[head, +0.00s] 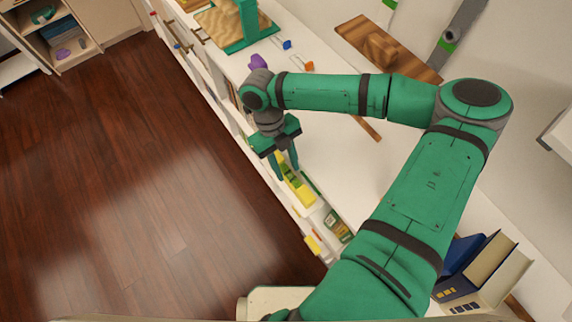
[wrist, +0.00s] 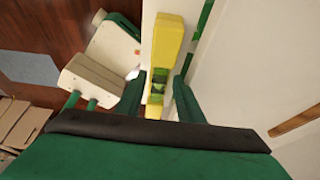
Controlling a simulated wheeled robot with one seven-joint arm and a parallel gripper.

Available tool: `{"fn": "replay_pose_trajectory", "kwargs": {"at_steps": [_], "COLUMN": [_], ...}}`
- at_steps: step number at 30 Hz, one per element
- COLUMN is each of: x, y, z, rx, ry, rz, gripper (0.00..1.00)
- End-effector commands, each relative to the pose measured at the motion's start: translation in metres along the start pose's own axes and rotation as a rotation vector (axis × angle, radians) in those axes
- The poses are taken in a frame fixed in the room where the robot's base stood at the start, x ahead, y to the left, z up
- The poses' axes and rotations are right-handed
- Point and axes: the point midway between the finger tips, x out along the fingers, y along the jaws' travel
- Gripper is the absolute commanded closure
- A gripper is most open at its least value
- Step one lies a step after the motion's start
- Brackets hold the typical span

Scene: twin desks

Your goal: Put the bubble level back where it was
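The bubble level is a yellow bar with a green vial. In the head view it (head: 305,193) lies along the front edge of the white desk (head: 330,165), partly hidden by my fingers. In the wrist view the level (wrist: 169,38) runs lengthwise away from me, its near end between my fingers. My gripper (head: 287,172) points down over the level. In the wrist view my gripper (wrist: 161,76) is open, with one finger on each side of the level and narrow gaps showing. Whether the fingertips reach down to its height is hard to tell.
A green-labelled box (head: 337,226) and a small yellow item (head: 312,244) are near the front edge. Dark blue binders (head: 462,255) stand lower right. A wooden board (head: 385,50), an orange piece (head: 308,66) and a blue piece (head: 287,44) are farther back. Wooden floor (head: 120,190) is open at left.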

Motion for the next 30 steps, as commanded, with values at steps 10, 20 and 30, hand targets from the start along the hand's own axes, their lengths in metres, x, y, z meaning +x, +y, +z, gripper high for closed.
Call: {"fn": "replay_pose_trajectory", "kwargs": {"at_steps": [10, 20, 30], "x": [-0.032, -0.096, -0.122], "y": [0.000, 0.001, 0.001], "z": [0.000, 0.000, 0.000], "rx": [0.000, -0.001, -0.001], "ry": [-0.003, -0.002, 0.000], "rz": [-0.001, 0.000, 0.000], "gripper": [0.66, 0.66, 0.66]}}
